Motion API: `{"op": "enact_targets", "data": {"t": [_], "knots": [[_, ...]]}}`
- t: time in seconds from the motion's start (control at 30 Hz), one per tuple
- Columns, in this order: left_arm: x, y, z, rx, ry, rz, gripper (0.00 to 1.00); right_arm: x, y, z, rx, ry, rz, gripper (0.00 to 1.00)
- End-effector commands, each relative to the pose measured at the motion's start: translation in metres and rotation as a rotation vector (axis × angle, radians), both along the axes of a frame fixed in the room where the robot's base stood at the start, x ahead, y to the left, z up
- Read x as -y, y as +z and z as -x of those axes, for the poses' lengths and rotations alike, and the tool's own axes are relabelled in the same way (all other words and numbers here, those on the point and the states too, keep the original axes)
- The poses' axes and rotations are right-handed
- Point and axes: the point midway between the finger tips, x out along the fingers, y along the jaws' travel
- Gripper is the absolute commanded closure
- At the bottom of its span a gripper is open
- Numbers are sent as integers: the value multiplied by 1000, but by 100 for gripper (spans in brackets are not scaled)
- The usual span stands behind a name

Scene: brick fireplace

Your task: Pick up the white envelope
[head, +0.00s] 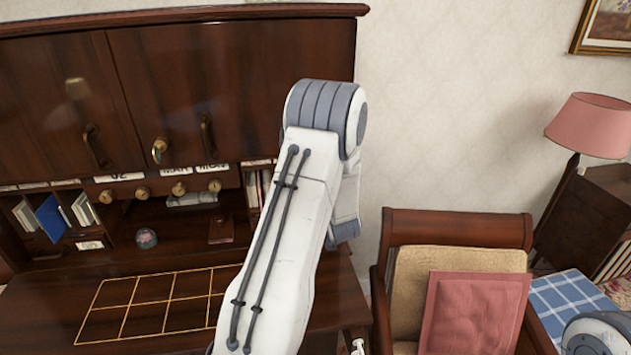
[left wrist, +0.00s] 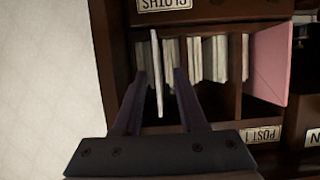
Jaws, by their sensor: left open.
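More pale envelopes (left wrist: 212,58) stand close to the right finger. A pink sheet (left wrist: 268,55) leans further right. Cubby walls and a pale wall (left wrist: 45,90) are near. The desk top (head: 45,310) is mostly clear; an armchair (head: 460,225) stands at right.

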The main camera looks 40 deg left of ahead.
Motion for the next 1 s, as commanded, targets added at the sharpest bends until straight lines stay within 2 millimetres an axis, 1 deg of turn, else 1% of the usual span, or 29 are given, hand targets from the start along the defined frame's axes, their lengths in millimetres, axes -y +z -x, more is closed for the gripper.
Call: {"op": "enact_targets", "data": {"t": [0.2, 0.27, 0.43, 0.7, 0.77, 0.8, 0.83, 1.0], "knots": [[-17, -2, -17, -2, 1, 2, 59, 0, 25, 0, 0, 3, 0, 56], [-22, -5, -22, -2, 1, 2, 59, 0, 31, 0, 0, 4, 0, 56], [-33, -14, -32, -2, 0, 2, 59, 0, 35, 0, 0, 5, 0, 56], [-35, -17, -34, -2, -1, 1, 59, 0, 34, 0, 0, 5, 0, 56], [-35, -17, -34, -2, -1, 1, 82, 0, 34, 0, 0, 5, 0, 56], [-34, -17, -34, -2, -1, 1, 97, 0, 34, 0, 0, 5, 0, 56], [-34, -17, -34, -2, -1, 1, 100, 0, 34, 0, 0, 5, 0, 56], [-34, -16, -34, 0, -1, 1, 100, 0, 34, 0, 0, 4, 0, 56]]}}
